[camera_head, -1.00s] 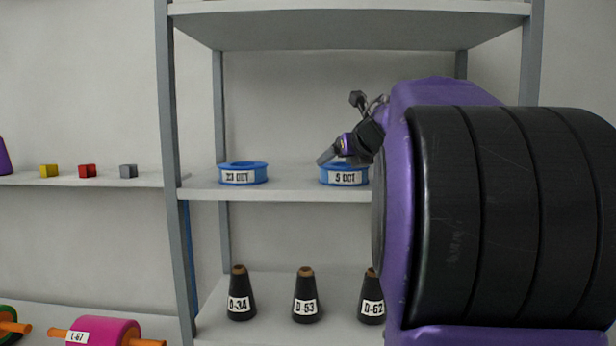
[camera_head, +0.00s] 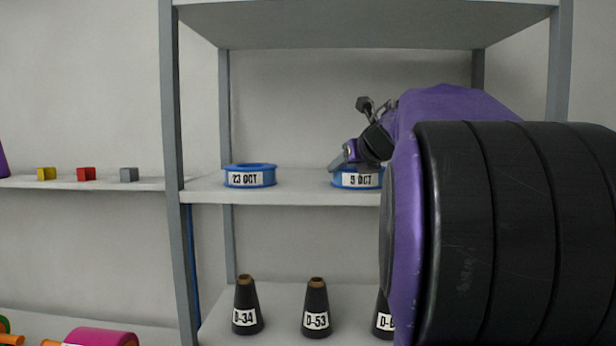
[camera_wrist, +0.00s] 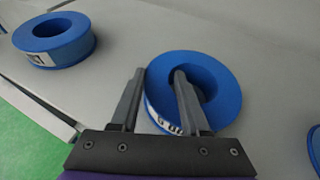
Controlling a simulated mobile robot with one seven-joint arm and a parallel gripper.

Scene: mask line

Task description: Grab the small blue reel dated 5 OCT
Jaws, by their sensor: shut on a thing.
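The small blue reel labelled 5 OCT (camera_head: 361,180) sits on the middle shelf in the head view, partly hidden behind my gripper (camera_head: 341,166). It also shows in the wrist view (camera_wrist: 224,92), with its label facing the shelf's front edge. In the wrist view my gripper (camera_wrist: 158,75) has one finger inside the reel's hole and the other outside, against the labelled wall. It is shut on the rim of this reel. The reel appears to rest flat on the shelf; I cannot tell whether it has lifted.
A similar blue reel labelled 23 OCT (camera_head: 249,176) stands to the left on the same middle shelf (camera_head: 300,192). Black cones (camera_head: 316,310) stand on the shelf below. Grey uprights (camera_head: 172,130) frame the rack. Another blue edge (camera_wrist: 315,145) shows at the wrist view's right.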

